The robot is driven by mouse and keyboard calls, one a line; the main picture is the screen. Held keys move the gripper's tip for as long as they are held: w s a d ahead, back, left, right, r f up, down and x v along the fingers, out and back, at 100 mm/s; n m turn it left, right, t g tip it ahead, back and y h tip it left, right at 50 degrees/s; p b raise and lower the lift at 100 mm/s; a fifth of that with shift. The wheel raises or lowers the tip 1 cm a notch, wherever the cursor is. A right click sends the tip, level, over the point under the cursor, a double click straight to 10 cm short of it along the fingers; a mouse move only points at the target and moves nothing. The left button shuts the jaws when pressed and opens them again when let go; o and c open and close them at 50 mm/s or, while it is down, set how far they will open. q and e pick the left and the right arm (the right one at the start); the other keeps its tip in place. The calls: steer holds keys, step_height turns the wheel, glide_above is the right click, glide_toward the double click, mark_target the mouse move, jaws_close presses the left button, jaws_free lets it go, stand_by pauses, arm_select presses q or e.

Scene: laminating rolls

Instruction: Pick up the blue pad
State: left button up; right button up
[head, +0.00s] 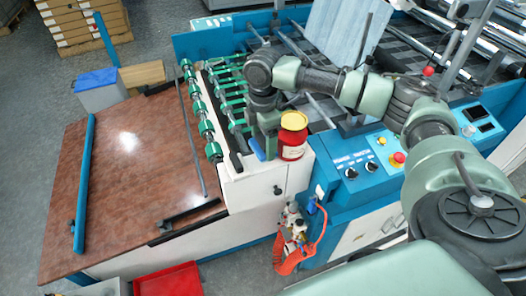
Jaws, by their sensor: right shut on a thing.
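The blue pad (257,149) shows as a small blue piece on the white end cover of the machine, just left of a red jar. My right gripper (262,142) points down over it and is shut on it. The gripper hides part of the pad, and I cannot tell whether the pad still touches the cover. My left gripper is not in view.
The red jar (292,140) with a yellow lid stands close to the right of my gripper. Green rollers (213,151) lie to the left, beside a brown table (130,190). A blue control panel (365,165) with buttons is at the right. A red tray (168,281) is below.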

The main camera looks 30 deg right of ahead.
mark_target(263, 139)
step_height(263, 139, up, 15)
steer(key=b, duration=0.2)
steer(key=shift+r, duration=0.15)
